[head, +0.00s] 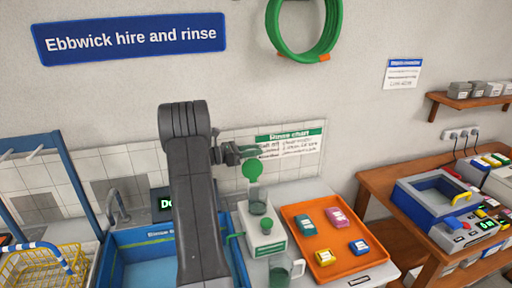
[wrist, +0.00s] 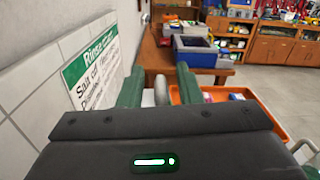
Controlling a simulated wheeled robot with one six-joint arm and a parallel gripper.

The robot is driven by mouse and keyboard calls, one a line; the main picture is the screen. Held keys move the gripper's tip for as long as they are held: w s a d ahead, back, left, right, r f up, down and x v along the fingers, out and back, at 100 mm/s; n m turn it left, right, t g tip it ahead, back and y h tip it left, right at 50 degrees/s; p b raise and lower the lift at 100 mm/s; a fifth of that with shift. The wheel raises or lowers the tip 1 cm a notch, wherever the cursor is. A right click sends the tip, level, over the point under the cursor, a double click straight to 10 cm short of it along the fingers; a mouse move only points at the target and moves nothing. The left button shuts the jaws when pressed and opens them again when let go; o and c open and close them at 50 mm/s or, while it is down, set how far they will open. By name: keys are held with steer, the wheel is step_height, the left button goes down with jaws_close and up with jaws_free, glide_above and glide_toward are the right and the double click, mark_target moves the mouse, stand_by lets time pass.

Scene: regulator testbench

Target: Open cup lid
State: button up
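A clear cup (head: 258,200) stands upright on a white and green device (head: 263,238) in the head view. A round green lid (head: 252,169) shows at its top, its flat face toward the camera, and looks tilted up. Whether it still touches the rim is too small to tell. My gripper (head: 256,152) is just above and behind the lid, pointing right. In the wrist view its two green fingers (wrist: 159,88) stand apart. A pale grey shape shows between them; I cannot tell what it is. I see nothing clearly held.
An orange tray (head: 300,214) with several small coloured blocks lies right of the device. A clear jug (head: 279,272) stands in front. A blue sink (head: 133,240) is at left. A wall chart (head: 305,146) is close behind my gripper. A wooden bench (head: 376,190) stands farther right.

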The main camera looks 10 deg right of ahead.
steer(key=shift+d, duration=0.65)
jaws_close()
steer(key=shift+s, duration=0.1)
steer(key=s+m+b, duration=0.1)
steer(key=b, duration=0.1)
steer(key=shift+f+b, duration=0.1)
steer(key=shift+b, duration=0.2)
steer(key=shift+s+m+b, duration=0.45)
steer(key=shift+m+b, duration=0.05)
steer(key=shift+b, duration=0.15)
steer(key=shift+s+r, duration=0.15)
steer(key=shift+r, duration=0.2)
